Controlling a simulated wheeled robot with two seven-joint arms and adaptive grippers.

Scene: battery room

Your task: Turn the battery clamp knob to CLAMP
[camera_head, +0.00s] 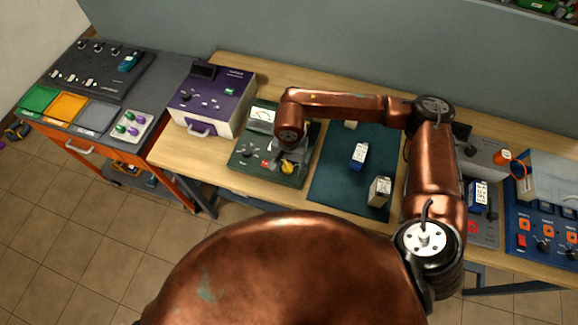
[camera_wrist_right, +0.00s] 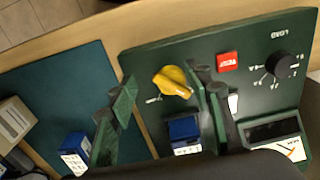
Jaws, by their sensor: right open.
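The yellow knob (camera_wrist_right: 172,81) sits on the green tester panel (camera_wrist_right: 145,62), with small white markings beside it that are too small to read. It also shows in the head view (camera_head: 288,168), partly covered by my gripper. My right gripper (camera_wrist_right: 161,76) is open, its two fingers on either side of the knob; whether they touch it I cannot tell. In the head view the right gripper (camera_head: 282,157) hangs over the front right of the tester. A blue battery (camera_wrist_right: 185,130) sits on the panel near the knob. My left gripper is out of view.
The panel also carries a red button (camera_wrist_right: 228,62), a black dial knob (camera_wrist_right: 280,66) and a meter (camera_wrist_right: 288,150). A teal mat (camera_head: 335,190) with batteries (camera_head: 359,155) lies to the right. A purple device (camera_head: 215,95) stands to the left.

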